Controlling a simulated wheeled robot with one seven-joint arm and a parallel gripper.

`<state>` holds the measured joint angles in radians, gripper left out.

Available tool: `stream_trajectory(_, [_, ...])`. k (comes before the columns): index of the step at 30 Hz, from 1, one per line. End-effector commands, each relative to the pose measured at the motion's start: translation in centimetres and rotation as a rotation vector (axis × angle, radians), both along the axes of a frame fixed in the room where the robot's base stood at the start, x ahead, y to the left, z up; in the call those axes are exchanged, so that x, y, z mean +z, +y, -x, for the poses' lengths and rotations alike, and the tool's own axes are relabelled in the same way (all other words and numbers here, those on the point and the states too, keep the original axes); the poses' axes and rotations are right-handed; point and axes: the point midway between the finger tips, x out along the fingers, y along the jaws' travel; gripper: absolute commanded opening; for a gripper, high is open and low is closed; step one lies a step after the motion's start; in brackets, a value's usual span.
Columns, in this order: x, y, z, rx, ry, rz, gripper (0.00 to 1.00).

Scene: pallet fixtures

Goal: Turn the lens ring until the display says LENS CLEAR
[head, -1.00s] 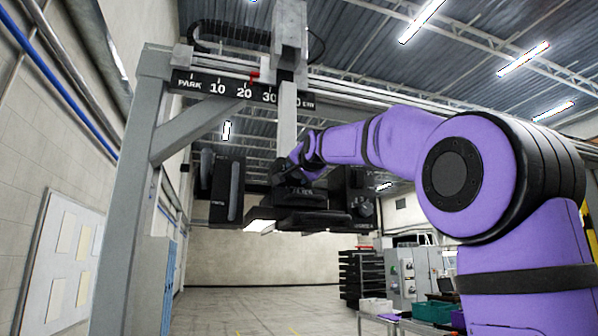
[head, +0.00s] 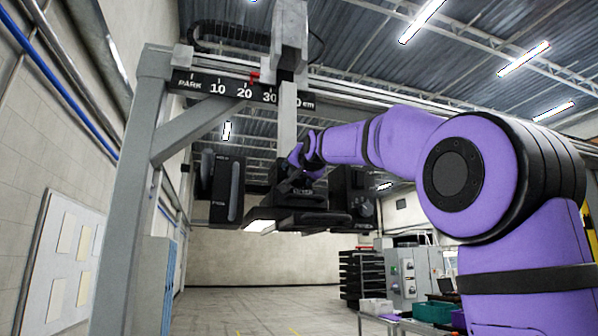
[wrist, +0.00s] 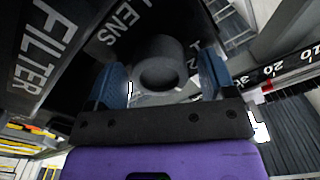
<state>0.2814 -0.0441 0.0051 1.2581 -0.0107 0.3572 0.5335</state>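The lens ring (wrist: 160,62) is a grey round knob with a dark hollow centre, on a black panel lettered LENS. Numerals beside it are partly hidden by a finger. My gripper (wrist: 163,66) has its blue fingers on either side of the ring. Slivers of space seem to show between fingers and ring, so it looks open around it. In the head view my gripper (head: 293,183) is at the black hanging unit (head: 300,219), and the ring is hidden there. No display text is legible in either view.
A panel lettered FILTER (wrist: 42,55) stands close at the left in the wrist view. The unit hangs from a grey gantry (head: 140,190) with a scale bar (head: 225,88) marked PARK to cm. Black side boxes (head: 228,190) flank the unit. The floor (head: 260,300) below is clear.

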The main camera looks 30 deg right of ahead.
Motion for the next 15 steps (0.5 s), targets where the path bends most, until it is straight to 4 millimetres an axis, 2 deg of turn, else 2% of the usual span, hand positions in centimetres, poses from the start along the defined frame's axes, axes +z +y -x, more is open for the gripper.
stream_trajectory(8, [0.0, 0.3, 1.1, 0.0, 0.0, 0.0, 0.77])
stream_trajectory(15, [0.1, 1.5, 5.0, 0.001, -0.003, 0.001, 0.77])
